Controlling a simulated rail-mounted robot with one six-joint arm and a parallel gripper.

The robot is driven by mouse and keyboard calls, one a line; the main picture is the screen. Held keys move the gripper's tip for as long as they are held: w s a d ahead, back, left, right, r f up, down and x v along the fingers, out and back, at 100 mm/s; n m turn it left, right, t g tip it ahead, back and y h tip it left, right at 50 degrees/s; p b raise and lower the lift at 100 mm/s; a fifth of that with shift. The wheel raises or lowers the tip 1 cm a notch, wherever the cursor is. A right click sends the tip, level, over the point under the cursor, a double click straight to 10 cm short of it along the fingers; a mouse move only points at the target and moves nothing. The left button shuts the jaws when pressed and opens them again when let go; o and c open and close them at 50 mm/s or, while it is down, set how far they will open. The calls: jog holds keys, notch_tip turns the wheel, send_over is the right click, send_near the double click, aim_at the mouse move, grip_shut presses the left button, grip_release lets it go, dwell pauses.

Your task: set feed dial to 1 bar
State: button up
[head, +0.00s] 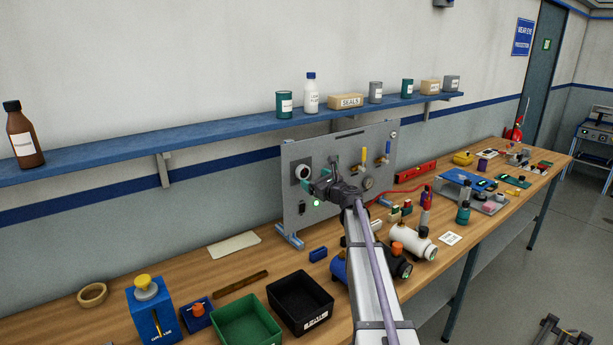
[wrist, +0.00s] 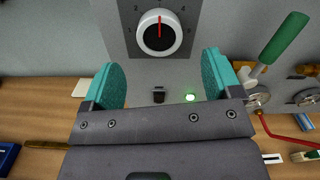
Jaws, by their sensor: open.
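The feed dial (wrist: 159,33) is a round white knob with a red pointer line on a dark plate. In the wrist view its pointer stands straight up, between the printed 2 on the left and 4 on the right. The dial also shows in the head view (head: 302,172) at the left of the grey panel (head: 290,213). My gripper (wrist: 162,68) is open, its two teal pads wide apart and empty. The dial lies just beyond the fingertips, between their lines and apart from them. In the head view my gripper (head: 318,182) is close to the panel.
A green-handled lever (wrist: 284,38) stands right of the dial. A green light (wrist: 190,97) glows below it. On the bench are a green bin (head: 247,322), a black bin (head: 300,302) and a white cylinder (head: 412,240). A blue shelf (head: 220,130) runs above.

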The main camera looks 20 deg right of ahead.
aim_at(305, 173)
jog(key=x, duration=0.5)
jog(key=shift+w, duration=0.25)
jog(key=c, duration=0.9)
